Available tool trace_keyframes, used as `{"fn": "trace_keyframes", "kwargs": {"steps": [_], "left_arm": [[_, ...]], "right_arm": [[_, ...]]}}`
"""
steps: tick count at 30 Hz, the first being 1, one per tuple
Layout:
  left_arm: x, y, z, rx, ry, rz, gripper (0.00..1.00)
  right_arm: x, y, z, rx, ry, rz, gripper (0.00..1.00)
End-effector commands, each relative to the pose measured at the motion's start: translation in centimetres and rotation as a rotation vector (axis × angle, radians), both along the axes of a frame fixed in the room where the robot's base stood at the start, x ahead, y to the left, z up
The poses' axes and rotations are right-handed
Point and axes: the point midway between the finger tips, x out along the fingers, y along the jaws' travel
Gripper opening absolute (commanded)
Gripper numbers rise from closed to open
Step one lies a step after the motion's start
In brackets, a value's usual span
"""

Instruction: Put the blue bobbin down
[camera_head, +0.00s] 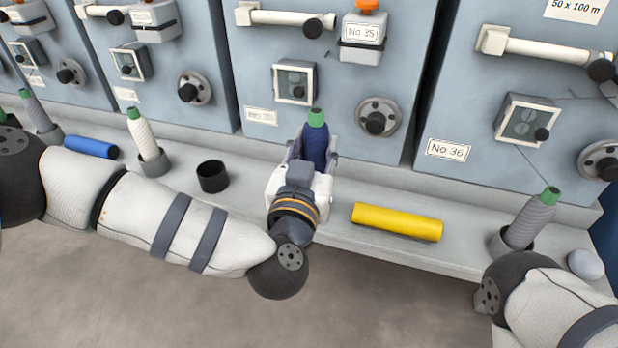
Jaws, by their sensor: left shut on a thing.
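The blue bobbin (315,143) has dark blue yarn and a green tip. It stands about upright in my left gripper (314,158), in front of the panel labelled No 35. My left gripper is shut on it, and the gripper body hides the bobbin's lower part. I cannot tell whether its base touches the ledge. My right arm shows at the lower right, but its gripper is out of the picture.
The grey ledge (380,260) carries an empty black cup (212,176), a yellow cylinder (397,221) and a blue cylinder (91,147) lying down. A white bobbin (141,134) and a grey bobbin (530,220) stand in holders. A pale round object (585,264) sits far right.

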Motion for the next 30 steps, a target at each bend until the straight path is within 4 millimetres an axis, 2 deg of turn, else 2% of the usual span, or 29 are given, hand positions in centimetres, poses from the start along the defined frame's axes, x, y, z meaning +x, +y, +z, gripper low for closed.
{"fn": "trace_keyframes", "kwargs": {"steps": [1,8,11,15,21,29,30], "left_arm": [[0.8,0.3,-1.7,-0.001,0.006,0.004,0.04],[2.6,0.9,-3.4,-0.001,0.0,0.001,0.04],[3.3,1.2,-4.8,0.001,0.003,0.002,0.04],[3.2,1.1,-7.4,-0.001,0.003,0.001,0.04],[3.2,1.0,-7.0,-0.001,-0.002,0.0,0.04],[3.2,1.1,-7.8,0.0,-0.001,0.001,0.04],[3.2,1.1,-7.8,-0.001,-0.001,0.001,0.41]], "right_arm": [[-0.2,0.0,-0.7,0.0,0.009,0.0,0.0],[-0.5,0.0,-1.4,0.001,0.019,0.0,0.0],[-0.6,0.1,-1.9,0.002,0.027,0.001,0.0],[-0.9,0.1,-2.6,0.003,0.038,0.002,0.0],[-0.9,0.1,-2.4,0.003,0.035,0.002,0.0],[-0.9,0.2,-2.5,0.003,0.037,0.002,0.0],[-0.9,0.2,-2.5,0.003,0.037,0.002,0.0]]}}
